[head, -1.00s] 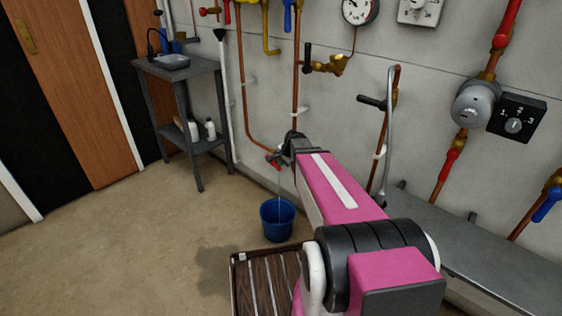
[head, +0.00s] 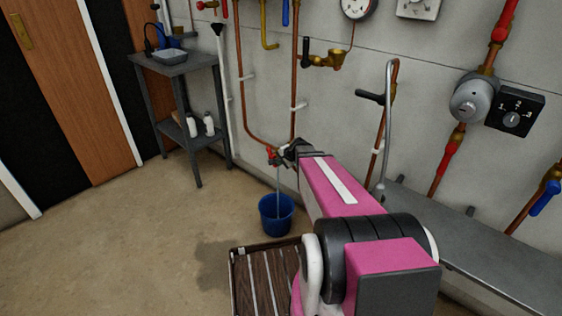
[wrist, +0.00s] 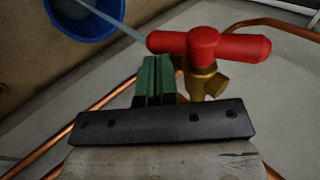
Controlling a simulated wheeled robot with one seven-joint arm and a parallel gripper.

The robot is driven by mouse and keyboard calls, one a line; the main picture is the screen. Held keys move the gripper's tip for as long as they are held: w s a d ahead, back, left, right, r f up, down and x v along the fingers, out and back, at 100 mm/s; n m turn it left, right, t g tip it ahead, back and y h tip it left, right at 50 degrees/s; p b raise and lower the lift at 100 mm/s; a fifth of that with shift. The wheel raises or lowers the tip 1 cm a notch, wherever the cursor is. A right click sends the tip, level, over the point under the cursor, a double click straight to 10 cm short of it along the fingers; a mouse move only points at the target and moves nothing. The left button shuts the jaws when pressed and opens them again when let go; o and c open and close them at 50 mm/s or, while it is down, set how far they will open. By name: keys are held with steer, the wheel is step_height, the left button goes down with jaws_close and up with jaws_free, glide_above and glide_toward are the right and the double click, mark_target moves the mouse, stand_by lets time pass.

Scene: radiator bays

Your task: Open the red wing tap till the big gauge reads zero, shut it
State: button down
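The red wing tap (wrist: 205,45) sits on a brass body at the low end of a copper pipe; in the head view it shows small (head: 271,152). Water runs from it in a stream into the blue bucket (head: 277,214), which also shows in the wrist view (wrist: 82,14). My gripper (wrist: 157,64) has its green fingers together, with only a thin line between them. Their tips are right by the left wing of the tap; I cannot tell whether they touch it. The round white gauge (head: 358,6) is cut by the top edge, and its reading is too small to tell.
A slatted wooden crate (head: 238,278) stands in front of the bucket, by a dark wet patch on the floor. A grey bench (head: 490,255) runs along the wall at right. A grey side table (head: 175,68) with bottles stands at left. Open floor lies at left.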

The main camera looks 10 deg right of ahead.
steer(key=shift+w+a+f, duration=0.1)
steer(key=shift+w+f, duration=0.05)
steer(key=shift+f, duration=0.4)
steer(key=shift+r, duration=0.2)
stand_by(0.5)
steer(key=shift+r, duration=0.65)
